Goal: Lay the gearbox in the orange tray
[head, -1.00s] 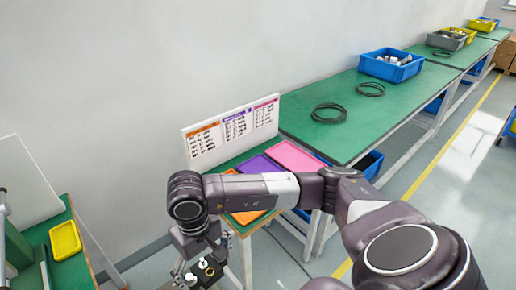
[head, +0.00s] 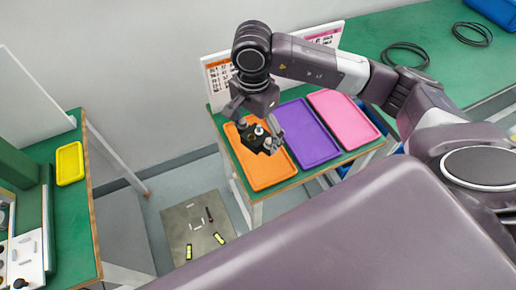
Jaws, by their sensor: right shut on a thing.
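The orange tray (head: 263,169) lies at the left end of a green-topped table, its far part covered by my right gripper. My right gripper (head: 259,128) points down over that far part and is shut on the gearbox (head: 257,139), a small dark part with light, round details. The gearbox shows against the orange of the tray; whether it touches the tray floor or hangs just above it, I cannot tell. My left gripper is not in view.
A purple tray (head: 308,134) and a pink tray (head: 343,119) lie to the right of the orange one. A sign board (head: 217,82) stands behind them. A yellow tray (head: 69,163) lies on the left bench. Small items lie on a floor mat (head: 183,222).

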